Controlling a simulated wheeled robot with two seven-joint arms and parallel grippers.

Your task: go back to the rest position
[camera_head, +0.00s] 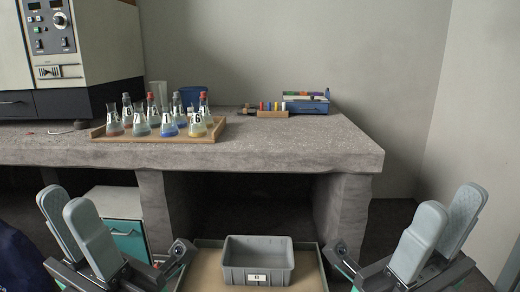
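My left gripper (72,228) is at the lower left. Its two grey padded fingers point up and stand apart, with nothing between them. My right gripper (440,234) is at the lower right, also with its two fingers apart and empty. Both are in front of the concrete bench (290,145), lower in the picture than its top, and touch nothing that I can see.
A grey crate (258,276) sits on a tray (206,270) between my grippers. On the bench, a wooden tray (160,138) holds several numbered flasks (167,124). A blue box (305,104) stands further right, an instrument (70,50) at left. The bench's right part is clear.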

